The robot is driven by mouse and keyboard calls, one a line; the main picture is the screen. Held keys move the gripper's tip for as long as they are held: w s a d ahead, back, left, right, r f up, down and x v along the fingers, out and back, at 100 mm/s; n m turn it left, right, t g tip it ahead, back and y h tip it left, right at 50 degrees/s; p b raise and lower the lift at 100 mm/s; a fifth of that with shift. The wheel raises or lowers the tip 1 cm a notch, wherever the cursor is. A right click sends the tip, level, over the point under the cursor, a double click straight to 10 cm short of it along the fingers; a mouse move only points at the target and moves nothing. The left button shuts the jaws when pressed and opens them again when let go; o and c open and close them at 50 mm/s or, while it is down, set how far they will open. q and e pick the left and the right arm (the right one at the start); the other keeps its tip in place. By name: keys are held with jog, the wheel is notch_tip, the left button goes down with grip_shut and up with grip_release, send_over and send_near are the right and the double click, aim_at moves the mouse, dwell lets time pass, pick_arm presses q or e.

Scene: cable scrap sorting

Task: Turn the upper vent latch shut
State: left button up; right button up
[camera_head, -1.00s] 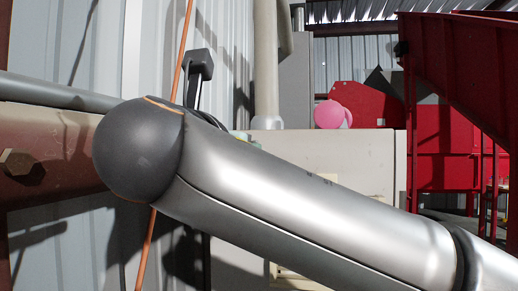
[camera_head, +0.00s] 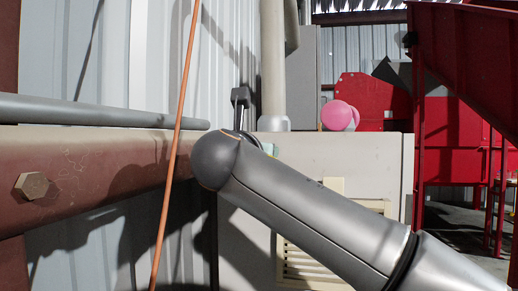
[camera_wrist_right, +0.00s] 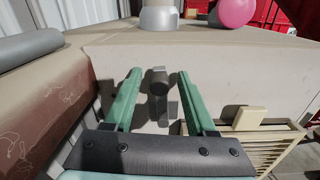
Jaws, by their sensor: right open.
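A louvred beige vent (camera_head: 303,265) is on the front of a beige cabinet, partly hidden by my right arm. A small beige block (camera_head: 333,184) at its top edge looks like the upper latch. In the right wrist view the block (camera_wrist_right: 262,117) stands on the vent's top frame (camera_wrist_right: 235,129), right of my right gripper. My right gripper (camera_wrist_right: 155,72) is open, its green fingers apart and clear of the block. A grey knob-like shape shows between the fingers; I cannot tell what it is. In the head view that gripper is mostly hidden behind my arm. My left gripper is not in view.
A brown beam (camera_head: 90,180) with a bolt, a grey pipe (camera_head: 90,112) and an orange cable (camera_head: 175,145) lie at the left. A pink ball (camera_head: 337,115) and a pipe foot (camera_head: 272,124) are on the cabinet (camera_head: 375,155). Red machinery (camera_head: 450,130) stands at the right.

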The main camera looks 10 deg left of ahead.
jog(key=shift+c, duration=0.2)
grip_shut()
dwell(1.1)
